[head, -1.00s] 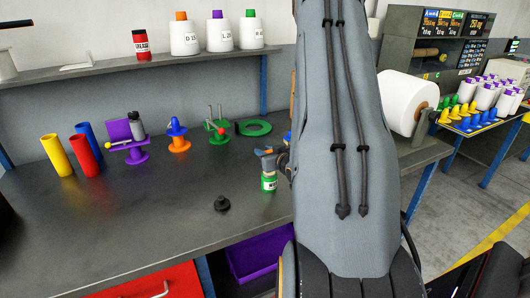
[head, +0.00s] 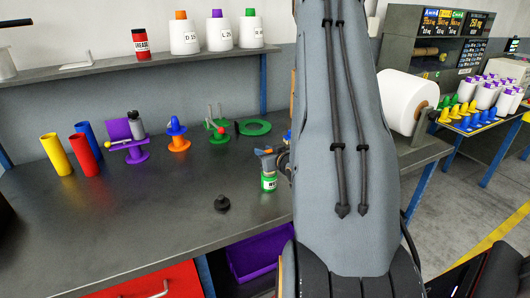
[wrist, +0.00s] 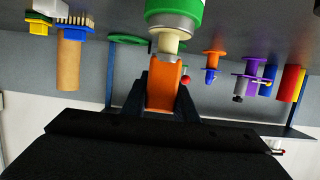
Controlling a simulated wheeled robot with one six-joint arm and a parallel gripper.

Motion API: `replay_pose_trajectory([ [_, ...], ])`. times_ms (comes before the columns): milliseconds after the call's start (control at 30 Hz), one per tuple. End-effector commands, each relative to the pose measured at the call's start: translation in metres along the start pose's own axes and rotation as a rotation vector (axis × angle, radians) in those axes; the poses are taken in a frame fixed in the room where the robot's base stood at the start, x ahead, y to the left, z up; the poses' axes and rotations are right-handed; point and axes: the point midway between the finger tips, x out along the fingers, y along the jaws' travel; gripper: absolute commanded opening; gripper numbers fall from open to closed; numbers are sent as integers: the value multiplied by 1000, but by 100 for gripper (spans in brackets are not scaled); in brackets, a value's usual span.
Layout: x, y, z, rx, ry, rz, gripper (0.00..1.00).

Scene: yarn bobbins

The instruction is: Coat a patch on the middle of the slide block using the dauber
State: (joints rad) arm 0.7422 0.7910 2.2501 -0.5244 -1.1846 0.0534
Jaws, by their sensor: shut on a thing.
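My gripper (wrist: 163,88) is shut on the dauber's orange handle (wrist: 162,98). A silver collar and a cream neck show beyond the handle in the wrist view, in line with a green-and-white jar (wrist: 174,12). The dauber's tip is not visible. In the head view, the jar (head: 268,181) is at the bench's right, directly below my gripper (head: 264,152), partly beside my arm. I cannot tell whether it rests on the bench. I cannot surely identify the slide block; a green stand with grey posts and a red ball (head: 220,131) is at the back.
Yellow (head: 57,155), red and blue tubes are at left. A black knob (head: 222,203) sits forward; bench around it is clear.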

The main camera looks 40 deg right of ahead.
Motion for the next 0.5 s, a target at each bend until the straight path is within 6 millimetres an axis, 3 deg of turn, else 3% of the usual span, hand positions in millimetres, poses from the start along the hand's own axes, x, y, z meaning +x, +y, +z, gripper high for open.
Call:
replay_pose_trajectory([
  [300, -1, 0, 2, 1, -6, 0, 4],
  [500, -4, 0, -10, 1, -4, 0, 4],
])
